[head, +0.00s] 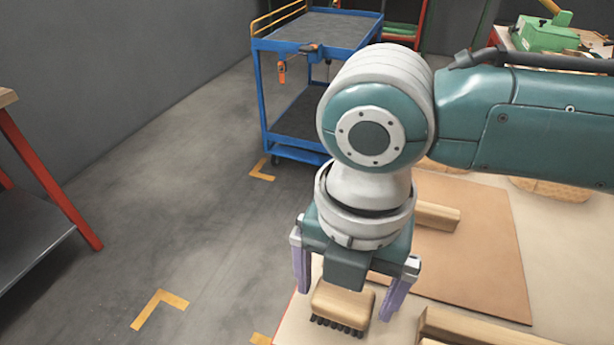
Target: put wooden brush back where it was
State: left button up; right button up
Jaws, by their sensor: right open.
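The wooden brush (343,304) lies bristles down near the left edge of the pale table (306,318). It has a light wood body and dark bristles along its front side. My right gripper (347,291) points down above the brush with its two purple fingers spread, one on each side. The fingers look apart from the brush, and part of its top is hidden behind the gripper. My left gripper is not in view.
A brown board (475,250) lies on the table with a wooden block (437,216) on it. Another wooden piece (480,328) lies at the front right. A blue cart (320,32) stands behind. A red-legged bench (45,180) is at the left, with open floor between.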

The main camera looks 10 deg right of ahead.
aim_at(345, 292)
notch_tip(345, 292, up, 11)
jog(key=p, duration=0.2)
jog(key=s+a+f+m+t+y, duration=0.2)
jog(key=s+a+m+y, duration=0.3)
jog(key=m, duration=0.6)
jog(key=s+d+f+m+h, duration=0.1)
jog(key=s+d+m+h, duration=0.1)
jog(key=d+m, duration=0.5)
jog(key=s+d+f+m+t+h, duration=0.1)
jog(key=s+d+m+h, duration=0.1)
jog(key=s+d+m, duration=0.3)
jog(key=d+m, duration=0.2)
jog(key=m, duration=0.2)
jog(key=shift+d+t+h, duration=0.15)
jog(key=shift+t+h, duration=0.15)
jog(key=shift+h, duration=0.1)
jog(key=shift+s, duration=0.1)
